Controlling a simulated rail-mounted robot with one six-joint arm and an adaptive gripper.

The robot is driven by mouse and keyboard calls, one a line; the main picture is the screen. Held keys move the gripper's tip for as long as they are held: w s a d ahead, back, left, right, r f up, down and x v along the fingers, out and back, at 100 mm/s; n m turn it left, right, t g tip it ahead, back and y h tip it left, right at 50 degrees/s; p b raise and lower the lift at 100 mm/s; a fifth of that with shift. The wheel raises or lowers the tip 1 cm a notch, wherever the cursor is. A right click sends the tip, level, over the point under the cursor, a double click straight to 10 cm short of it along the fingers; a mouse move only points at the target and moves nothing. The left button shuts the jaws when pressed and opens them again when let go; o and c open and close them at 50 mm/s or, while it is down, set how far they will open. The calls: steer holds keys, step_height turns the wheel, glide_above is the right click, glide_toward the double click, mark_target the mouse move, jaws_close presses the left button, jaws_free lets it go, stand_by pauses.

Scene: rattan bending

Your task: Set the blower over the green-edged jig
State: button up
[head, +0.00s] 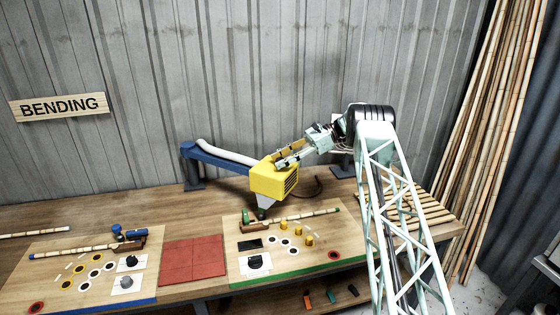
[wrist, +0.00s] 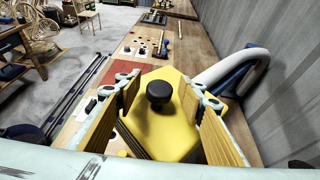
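The yellow blower (head: 273,181) hangs on a blue swing arm (head: 222,163) with a white hose. Its grey nozzle (head: 265,205) points down over the back-left part of the green-edged jig (head: 345,250), near a green block and a rattan pole. Whether the nozzle touches anything is unclear. My gripper (head: 281,160) is at the blower's top. In the wrist view the blower (wrist: 175,130) fills the middle, and its black knob (wrist: 159,94) sits between the two spread fingers of my gripper (wrist: 160,85). Gaps show on both sides of the knob.
A blue-edged jig (head: 140,290) lies to the left, with a red mat (head: 193,261) between the jigs. A rattan pole (head: 305,217) lies along the back of the green-edged jig. A corrugated wall (head: 240,70) stands behind the bench; poles (head: 500,130) lean at right.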

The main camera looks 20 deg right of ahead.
steer(key=v, duration=1.1)
steer(key=shift+d, duration=0.35)
stand_by(0.4)
steer(key=shift+s+d+r, duration=0.1)
steer(key=shift+r, duration=0.1)
stand_by(0.6)
